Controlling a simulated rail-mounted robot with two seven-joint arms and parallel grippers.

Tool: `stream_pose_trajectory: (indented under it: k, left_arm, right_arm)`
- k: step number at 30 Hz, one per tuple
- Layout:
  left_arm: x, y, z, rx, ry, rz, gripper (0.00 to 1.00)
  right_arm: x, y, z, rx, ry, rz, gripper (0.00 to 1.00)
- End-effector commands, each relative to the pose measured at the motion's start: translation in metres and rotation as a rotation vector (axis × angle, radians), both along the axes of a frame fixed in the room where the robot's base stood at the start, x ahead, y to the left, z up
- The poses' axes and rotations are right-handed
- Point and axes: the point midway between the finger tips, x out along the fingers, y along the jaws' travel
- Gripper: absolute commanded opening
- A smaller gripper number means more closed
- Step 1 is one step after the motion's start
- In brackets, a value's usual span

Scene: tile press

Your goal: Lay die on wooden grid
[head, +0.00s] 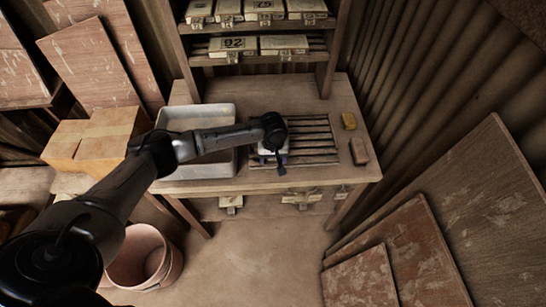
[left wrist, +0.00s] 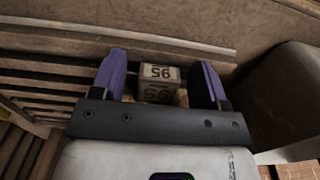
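The die, a small pale block marked 95 (left wrist: 159,80), is between the two purple fingers of my left gripper (left wrist: 161,62) in the left wrist view. A gap shows on each side of it, so the fingers are apart and not closed on it. In the head view my left gripper (head: 273,156) is low over the left front part of the wooden grid (head: 315,140), and the die is hidden there. The grid's slats also show in the left wrist view (left wrist: 45,75). The die appears to rest on or at the grid; its underside is hidden. My right gripper is not in view.
A grey tray (head: 222,171) is left of the grid on the table. A shelf with several pale numbered slabs (head: 233,43) stands behind. The table's front edge is close to the gripper.

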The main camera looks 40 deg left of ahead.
Motion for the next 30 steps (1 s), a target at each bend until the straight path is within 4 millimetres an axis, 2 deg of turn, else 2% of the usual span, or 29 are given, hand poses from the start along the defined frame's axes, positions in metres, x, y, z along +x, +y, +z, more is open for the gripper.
stream_pose_trajectory:
  k: [8,11,24,30]
  left_arm:
    - [0.000,0.000,0.003,-0.001,-0.002,-0.001,0.68]
    - [0.001,0.000,0.016,-0.001,-0.003,-0.001,0.68]
    - [0.001,-0.001,0.094,-0.001,-0.003,-0.001,0.68]
    - [0.000,-0.001,0.115,-0.001,-0.001,0.000,0.68]
  right_arm:
    - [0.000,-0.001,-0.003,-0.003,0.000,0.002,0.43]
    - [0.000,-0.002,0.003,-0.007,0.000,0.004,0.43]
    - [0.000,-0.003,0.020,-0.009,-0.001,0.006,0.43]
    - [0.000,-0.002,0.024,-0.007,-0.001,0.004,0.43]
